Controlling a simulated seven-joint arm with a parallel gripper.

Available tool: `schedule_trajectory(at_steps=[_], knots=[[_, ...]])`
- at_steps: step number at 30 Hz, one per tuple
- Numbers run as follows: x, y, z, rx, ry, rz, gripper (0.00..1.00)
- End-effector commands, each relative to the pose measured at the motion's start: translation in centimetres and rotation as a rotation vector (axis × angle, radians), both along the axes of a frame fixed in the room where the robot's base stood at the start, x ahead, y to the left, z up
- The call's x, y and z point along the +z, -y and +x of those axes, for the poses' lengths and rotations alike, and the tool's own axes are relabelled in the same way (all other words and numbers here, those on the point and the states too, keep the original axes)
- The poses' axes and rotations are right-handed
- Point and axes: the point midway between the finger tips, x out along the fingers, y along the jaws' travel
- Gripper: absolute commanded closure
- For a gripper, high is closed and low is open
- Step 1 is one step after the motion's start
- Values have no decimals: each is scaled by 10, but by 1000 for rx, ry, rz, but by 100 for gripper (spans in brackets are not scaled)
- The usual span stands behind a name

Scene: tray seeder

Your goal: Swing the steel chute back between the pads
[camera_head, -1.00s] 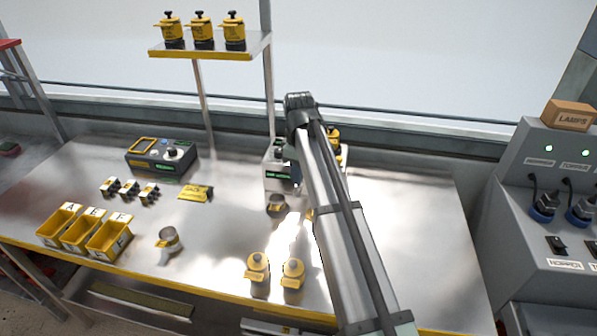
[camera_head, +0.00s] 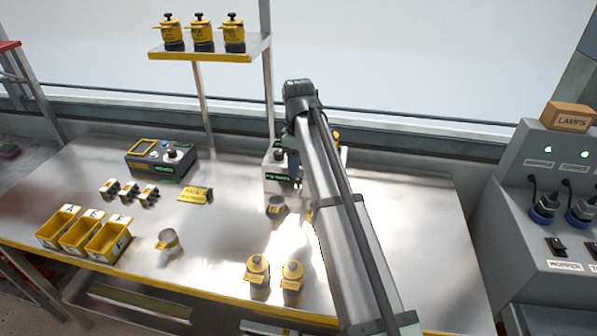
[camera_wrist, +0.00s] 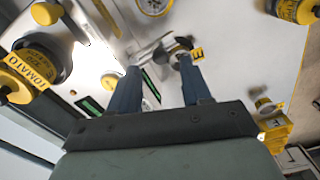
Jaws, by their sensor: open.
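The pale seeder machine (camera_head: 277,183) with a green display stands at the back of the bench, partly hidden by my arm. In the wrist view, a grey steel piece (camera_wrist: 146,52) that looks like the chute lies just beyond my fingertips, beside a dark rounded part (camera_wrist: 179,46). My gripper (camera_wrist: 158,72) is open, its two blue fingers apart with nothing clearly held between them. In the head view, my gripper (camera_head: 295,183) is small and hangs in front of the machine. I cannot clearly make out the pads or whether the fingers touch the chute.
A cup (camera_head: 277,208) stands in front of the machine. Two yellow-topped jars (camera_head: 257,272) stand near the front edge. A TOMATO hopper (camera_wrist: 32,66) is close at left in the wrist view. Yellow bins (camera_head: 110,240) and a control box (camera_head: 162,160) are left; the bench's right side is clear.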

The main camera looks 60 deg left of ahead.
Motion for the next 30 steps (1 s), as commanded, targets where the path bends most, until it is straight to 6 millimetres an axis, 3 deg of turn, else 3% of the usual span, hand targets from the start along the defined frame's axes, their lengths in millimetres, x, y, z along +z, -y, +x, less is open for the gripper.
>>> schedule_trajectory(at_steps=[6,15,30], knots=[[46,-1,1,0,0,1,52],[90,-1,0,0,0,1,52],[101,0,0,0,0,0,52]])
